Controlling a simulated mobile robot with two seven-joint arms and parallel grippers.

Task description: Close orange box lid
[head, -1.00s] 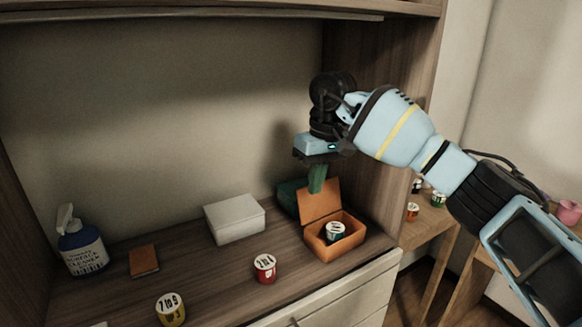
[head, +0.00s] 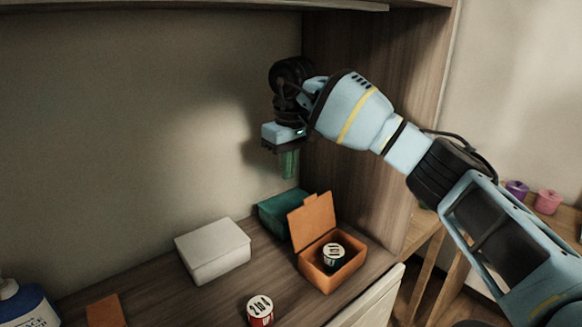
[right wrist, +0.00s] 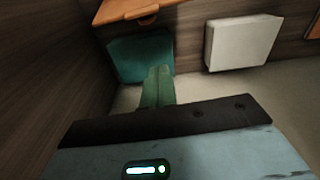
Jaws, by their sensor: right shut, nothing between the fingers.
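The orange box (head: 331,277) stands on the wooden surface with its lid (head: 312,218) raised, tilted up at the back. A dark cup with a white top (head: 333,256) sits inside it. My right gripper (head: 289,176) is shut and empty, pointing down, above and behind the lid and apart from it. In the right wrist view the shut green fingers (right wrist: 158,80) appear below the teal box (right wrist: 140,57), and part of the orange lid (right wrist: 138,8) shows at the top edge. My left gripper is not in view.
A teal box (head: 275,217) stands behind the orange box, and a white box (head: 212,252) to its left. A red cup (head: 260,310) stands in front. The cabinet's side wall (head: 375,150) is close on the right.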

